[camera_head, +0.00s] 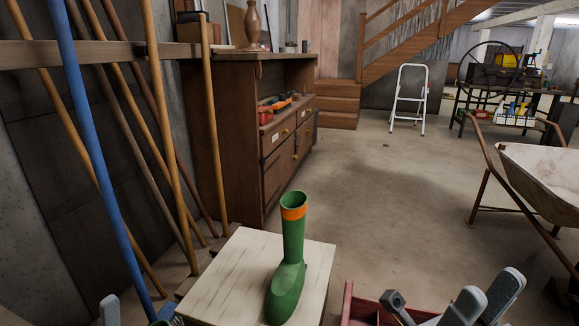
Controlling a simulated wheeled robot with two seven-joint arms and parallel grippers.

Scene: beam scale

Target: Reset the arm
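My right gripper (485,300) shows at the bottom right edge, its two grey fingers apart with a gap and nothing seen between them. It is near the right end of a red box. Of my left gripper (109,311), only a grey fingertip shows clearly at the bottom left edge. Its opening cannot be made out. Both arms are mostly below the picture. A green rubber boot (290,266) with an orange band stands upright on a pale wooden tabletop (225,278), apart from both grippers.
The red box (347,303) lies at the bottom right, with a dark tool-like object (394,300) showing. Long poles (92,165) lean at the left. A wooden cabinet (240,150) stands behind. A wheelbarrow (545,180) is at the right. The middle floor is clear towards a white stepladder (410,97).

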